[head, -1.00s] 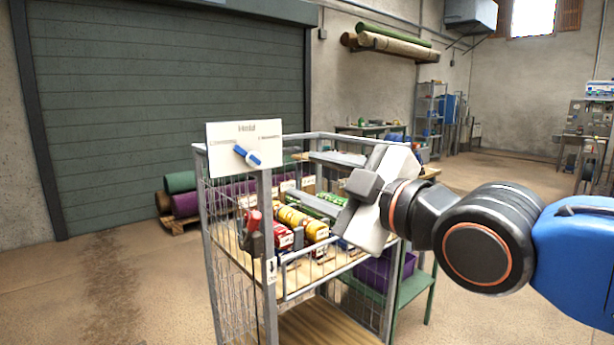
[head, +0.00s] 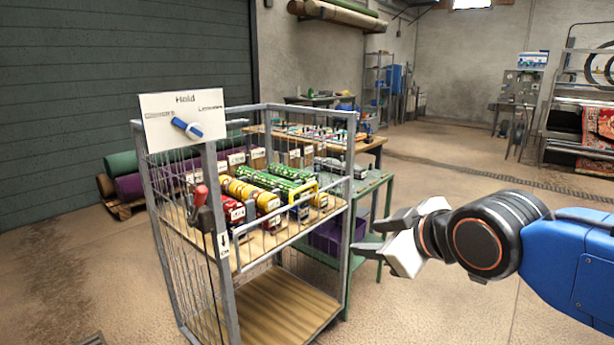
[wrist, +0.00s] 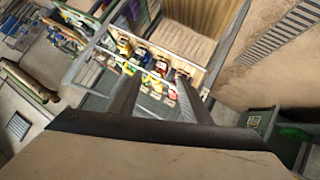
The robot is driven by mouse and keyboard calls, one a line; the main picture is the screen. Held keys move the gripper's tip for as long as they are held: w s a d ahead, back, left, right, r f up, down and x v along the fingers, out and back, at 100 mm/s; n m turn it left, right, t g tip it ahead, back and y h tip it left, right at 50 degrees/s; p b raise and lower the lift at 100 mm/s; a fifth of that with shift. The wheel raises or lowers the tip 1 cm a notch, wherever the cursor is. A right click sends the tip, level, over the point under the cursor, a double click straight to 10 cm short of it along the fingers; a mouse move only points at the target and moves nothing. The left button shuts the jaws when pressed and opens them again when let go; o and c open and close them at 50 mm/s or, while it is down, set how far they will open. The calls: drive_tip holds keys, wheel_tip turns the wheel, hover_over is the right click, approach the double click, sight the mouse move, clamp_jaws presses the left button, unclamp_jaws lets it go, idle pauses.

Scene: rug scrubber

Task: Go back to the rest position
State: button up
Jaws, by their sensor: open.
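My gripper (head: 374,240) is open and empty in the head view, to the right of the wire cage cart (head: 281,239) and apart from it. Its two fingers point left toward the cart. In the wrist view the open fingers (wrist: 153,103) stretch over the scene with nothing between them. Below them, the cart's shelf shows red, yellow and green items (wrist: 145,65).
The cart's upper shelf holds red, yellow and green rolls (head: 262,192) with labels. A white sign reading "Hold" (head: 182,117) with a blue lever tops its front corner. A green table (head: 366,193) stands behind.

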drive_tip(key=s+d+f+m+g+h, duration=0.4)
drive_tip(key=s+d+f+m+g, duration=0.2)
drive_tip(key=s+d+f+m, duration=0.4)
drive_tip(key=s+d+f, duration=0.3)
drive_tip(key=d+f, duration=0.3)
drive_tip(key=shift+s+d+f+h, duration=0.3)
drive_tip(key=shift+f+h, duration=0.05)
drive_tip(key=shift+h, duration=0.05)
